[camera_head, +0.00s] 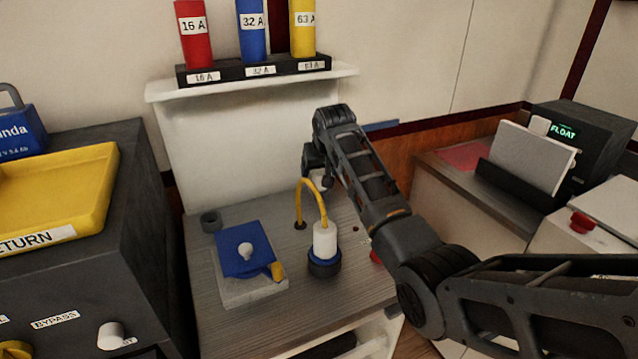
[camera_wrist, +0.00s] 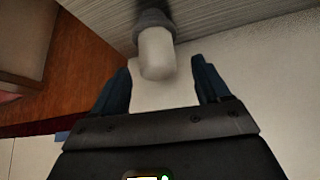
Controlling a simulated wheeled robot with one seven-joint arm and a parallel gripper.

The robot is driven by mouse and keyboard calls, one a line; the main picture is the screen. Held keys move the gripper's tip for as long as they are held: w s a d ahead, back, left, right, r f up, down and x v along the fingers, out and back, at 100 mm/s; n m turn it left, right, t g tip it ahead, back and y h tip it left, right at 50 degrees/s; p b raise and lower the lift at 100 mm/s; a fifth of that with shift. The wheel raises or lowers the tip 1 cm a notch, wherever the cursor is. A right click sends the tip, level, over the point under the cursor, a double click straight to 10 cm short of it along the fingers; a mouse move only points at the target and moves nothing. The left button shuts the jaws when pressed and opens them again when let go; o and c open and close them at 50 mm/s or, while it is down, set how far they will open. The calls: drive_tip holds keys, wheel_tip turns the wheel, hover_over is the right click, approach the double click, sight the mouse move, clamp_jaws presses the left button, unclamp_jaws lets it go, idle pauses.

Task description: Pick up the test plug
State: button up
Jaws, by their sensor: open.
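A white round-ended plug (camera_wrist: 157,52) with a grey collar stands at the table in the wrist view, between the two dark blue fingers of my gripper (camera_wrist: 161,68). My gripper is open, and I cannot tell whether either finger touches the plug. In the head view my gripper (camera_head: 316,166) is over the back of the wooden-topped counter (camera_head: 225,312), and a small pale part of the plug (camera_head: 319,180) shows below it. Another white plug-like piece (camera_head: 325,241) with a blue and black base and a yellow cable (camera_head: 301,200) stands nearer the front.
A blue plate (camera_head: 240,250) with a knob lies on a grey block at the left of the counter. A small dark ring (camera_head: 210,221) is behind it. A shelf (camera_head: 250,84) above holds red, blue and yellow cylinders. A yellow tray (camera_head: 60,190) is at left.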

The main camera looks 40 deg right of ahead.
sight(320, 172)
drive_tip(key=shift+x, duration=1.75)
drive_tip(key=shift+d, duration=0.1)
drive_tip(key=c, duration=1.2)
drive_tip(key=shift+r, duration=0.1)
drive_tip(key=shift+r, duration=0.45)
wheel_tip(320, 172, up, 3)
drive_tip(key=shift+f+b, duration=0.25)
drive_tip(key=shift+b, duration=0.05)
drive_tip(key=s+d+r, duration=0.2)
drive_tip(key=s, duration=0.1)
drive_tip(key=s+d+r+b, duration=0.1)
drive_tip(key=s+d+r, duration=0.1)
drive_tip(key=s+r, duration=0.1)
drive_tip(key=s+d+r, duration=0.2)
drive_tip(key=s, duration=0.2)
drive_tip(key=shift+r, duration=0.25)
